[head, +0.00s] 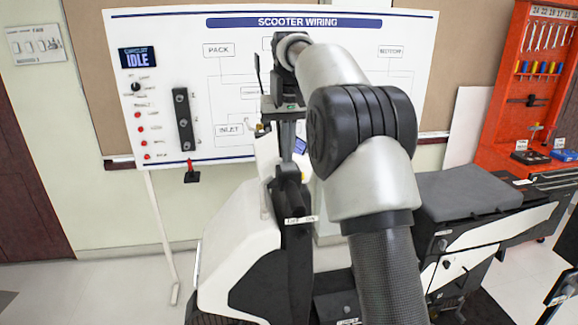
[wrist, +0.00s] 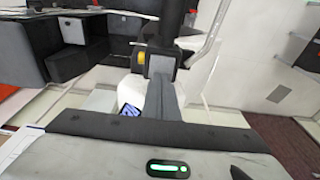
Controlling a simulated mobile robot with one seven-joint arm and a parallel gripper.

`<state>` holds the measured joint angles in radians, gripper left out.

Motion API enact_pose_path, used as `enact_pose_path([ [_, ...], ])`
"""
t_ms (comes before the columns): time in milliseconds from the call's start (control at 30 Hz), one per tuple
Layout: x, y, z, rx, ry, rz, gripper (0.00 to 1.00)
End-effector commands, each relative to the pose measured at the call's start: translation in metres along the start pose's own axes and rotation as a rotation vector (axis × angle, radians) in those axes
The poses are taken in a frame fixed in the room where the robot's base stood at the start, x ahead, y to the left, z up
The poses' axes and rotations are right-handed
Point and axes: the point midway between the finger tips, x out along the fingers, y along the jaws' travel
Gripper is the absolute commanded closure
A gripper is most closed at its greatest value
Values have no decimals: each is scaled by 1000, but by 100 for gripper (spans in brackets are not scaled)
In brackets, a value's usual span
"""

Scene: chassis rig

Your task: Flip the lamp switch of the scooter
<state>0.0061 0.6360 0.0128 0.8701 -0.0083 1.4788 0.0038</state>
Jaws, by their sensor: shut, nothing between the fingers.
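The scooter (head: 236,243) stands in the middle of the head view, with white body panels and a dark front. My gripper (head: 287,150) points down over its handlebar area, in front of the wall board. In the wrist view my gripper (wrist: 160,72) shows as a grey stem with its fingers together and nothing held. A dark block with a small yellow part (wrist: 142,57) lies at or just beyond the fingertips. I cannot tell whether it is the lamp switch or whether the fingers touch it. A small blue display (wrist: 129,110) sits beside the fingers. My arm hides much of the scooter's middle.
A wiring board (head: 225,95) with an IDLE screen (head: 141,58) hangs close behind the scooter. The black seat (head: 465,190) extends right. An orange tool rack (head: 508,100) stands at the far right. Floor is free at the left.

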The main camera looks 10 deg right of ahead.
Motion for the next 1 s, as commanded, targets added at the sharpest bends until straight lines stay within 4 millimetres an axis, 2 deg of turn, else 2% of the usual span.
enact_pose_path([
  [67, 1, 0, 1, 0, -10, 0, 100],
  [1000, -65, 0, -10, 0, -7, 0, 100],
])
